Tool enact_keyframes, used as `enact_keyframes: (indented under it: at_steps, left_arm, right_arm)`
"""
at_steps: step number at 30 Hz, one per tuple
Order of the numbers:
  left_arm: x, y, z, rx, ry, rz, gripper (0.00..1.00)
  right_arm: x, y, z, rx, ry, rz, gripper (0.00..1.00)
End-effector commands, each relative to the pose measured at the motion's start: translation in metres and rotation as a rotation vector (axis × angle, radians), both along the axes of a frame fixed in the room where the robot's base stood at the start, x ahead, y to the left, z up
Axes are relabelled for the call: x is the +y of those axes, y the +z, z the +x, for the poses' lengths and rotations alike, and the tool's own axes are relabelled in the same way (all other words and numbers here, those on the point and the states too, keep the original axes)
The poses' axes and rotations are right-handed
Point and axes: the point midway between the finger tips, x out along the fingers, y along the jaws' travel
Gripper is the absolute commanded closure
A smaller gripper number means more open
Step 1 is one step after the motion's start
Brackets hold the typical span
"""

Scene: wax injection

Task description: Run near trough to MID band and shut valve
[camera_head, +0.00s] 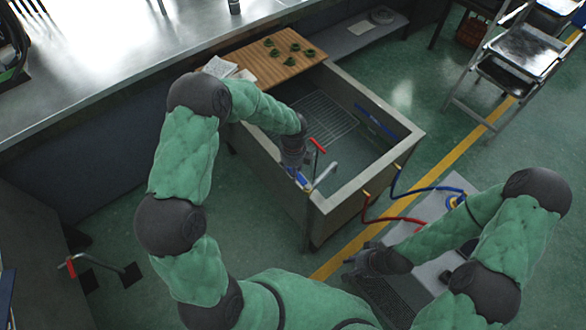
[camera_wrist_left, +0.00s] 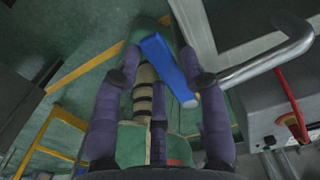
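The grey trough (camera_head: 378,168) stands below the bench, with a wire rack (camera_head: 325,118) inside; its fill level is hard to tell. A blue marked strip (camera_head: 378,124) shows on its inner right wall. At the near rim are a metal spout (camera_head: 325,177), a red lever (camera_head: 318,146) and a blue lever (camera_head: 301,179). My left gripper (camera_head: 297,163) is over that rim. In the left wrist view, the blue lever (camera_wrist_left: 168,68) lies between its spread fingers; firm contact is unclear. My right gripper (camera_head: 358,262) is low at the right, away from the trough; its fingers are unclear.
A wooden board (camera_head: 262,68) with several small green pieces lies across the trough's far-left end. Red and blue hoses (camera_head: 430,189) run from the trough's right side to a grey platform. A folding chair (camera_head: 525,50) stands at the upper right.

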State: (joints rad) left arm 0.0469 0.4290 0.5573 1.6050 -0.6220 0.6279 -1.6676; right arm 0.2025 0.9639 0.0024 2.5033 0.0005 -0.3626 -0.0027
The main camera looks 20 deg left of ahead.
Motion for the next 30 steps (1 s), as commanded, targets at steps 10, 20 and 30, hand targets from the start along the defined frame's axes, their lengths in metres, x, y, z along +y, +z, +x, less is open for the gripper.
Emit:
enact_keyframes:
  at_steps: [10, 20, 30]
  left_arm:
    - [0.0, 0.001, 0.0, -0.001, 0.004, 0.001, 0.43]
    - [0.0, 0.043, 0.002, -0.006, 0.004, 0.001, 0.43]
    - [0.0, 0.103, 0.001, -0.003, 0.003, 0.001, 0.43]
  right_arm:
    - [0.0, 0.0, 0.0, 0.0, 0.0, 0.0, 0.64]
    - [0.0, 0.0, 0.0, 0.0, 0.0, 0.0, 0.64]
    - [0.0, 0.0, 0.0, 0.0, 0.0, 0.0, 0.64]
